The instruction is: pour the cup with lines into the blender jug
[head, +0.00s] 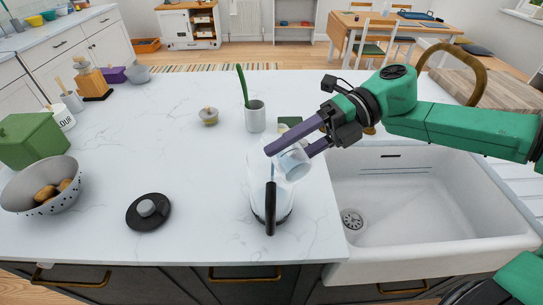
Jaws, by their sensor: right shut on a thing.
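The blender jug (258,203) is clear, with a dark handle facing me, and stands upright on the white counter near the sink's left edge. My right gripper (294,147) reaches in from the right and is shut on the cup with lines (294,162). The cup is pale and see-through and is tilted over the jug's mouth. Its lines are too small to make out, and purple gripper fingers hide part of it. I cannot tell whether anything is flowing from it. A black lid (148,211) with a grey knob lies on the counter to the left. My left gripper is out of view.
The white sink (430,215) is directly right of the jug. Behind the jug stand a white cup with a green stick (255,117) and a small lidded pot (209,117). A colander (40,187) with brown food stands at the far left.

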